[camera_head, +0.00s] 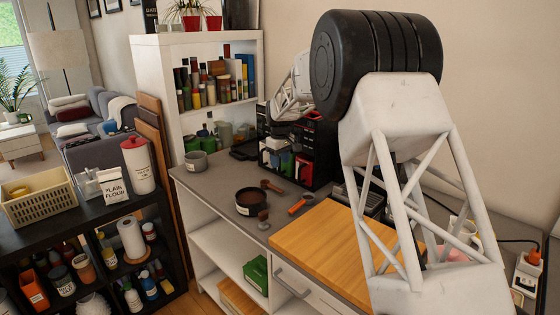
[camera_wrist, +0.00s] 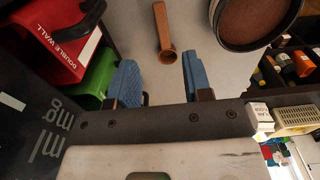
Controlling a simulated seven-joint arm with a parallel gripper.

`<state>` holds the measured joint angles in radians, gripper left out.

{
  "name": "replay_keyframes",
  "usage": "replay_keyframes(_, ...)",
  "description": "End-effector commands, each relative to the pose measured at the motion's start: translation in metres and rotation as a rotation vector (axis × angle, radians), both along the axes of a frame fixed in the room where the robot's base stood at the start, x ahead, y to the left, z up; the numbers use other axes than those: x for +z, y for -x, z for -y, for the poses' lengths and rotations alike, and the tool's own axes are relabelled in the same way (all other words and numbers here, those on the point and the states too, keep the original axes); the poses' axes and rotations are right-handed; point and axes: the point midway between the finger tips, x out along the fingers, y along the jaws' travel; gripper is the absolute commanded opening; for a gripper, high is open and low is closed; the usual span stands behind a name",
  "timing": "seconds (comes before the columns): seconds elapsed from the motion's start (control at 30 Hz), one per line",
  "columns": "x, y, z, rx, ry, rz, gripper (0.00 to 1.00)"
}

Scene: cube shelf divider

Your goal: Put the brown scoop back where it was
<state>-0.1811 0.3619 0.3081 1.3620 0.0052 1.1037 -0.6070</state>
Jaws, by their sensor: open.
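The brown scoop (camera_head: 271,186) lies on the grey counter, just to the right of a round dark container (camera_head: 251,201) in the head view. In the wrist view the scoop (camera_wrist: 165,38) lies ahead of my gripper (camera_wrist: 158,76), its round cup nearer the fingers and its handle toward the top edge. The two blue fingers are apart with nothing between them, and a gap shows between them and the scoop. In the head view my gripper is hard to make out by the dark rack.
A black rack (camera_head: 316,158) with red and green boxes stands at the counter's back; a red box (camera_wrist: 62,38) and green box (camera_wrist: 97,80) are close left in the wrist view. A wooden board (camera_head: 325,236) and an orange-handled tool (camera_head: 299,206) lie nearer.

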Motion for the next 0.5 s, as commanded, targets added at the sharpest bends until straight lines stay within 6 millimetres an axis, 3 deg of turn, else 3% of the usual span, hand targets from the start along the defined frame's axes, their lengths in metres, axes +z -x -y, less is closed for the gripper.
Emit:
replay_keyframes(0.33,0.001,0.001,0.001,-0.002,0.0,0.001,0.46)
replay_keyframes(0.5,0.012,0.012,0.007,-0.019,-0.001,0.006,0.46)
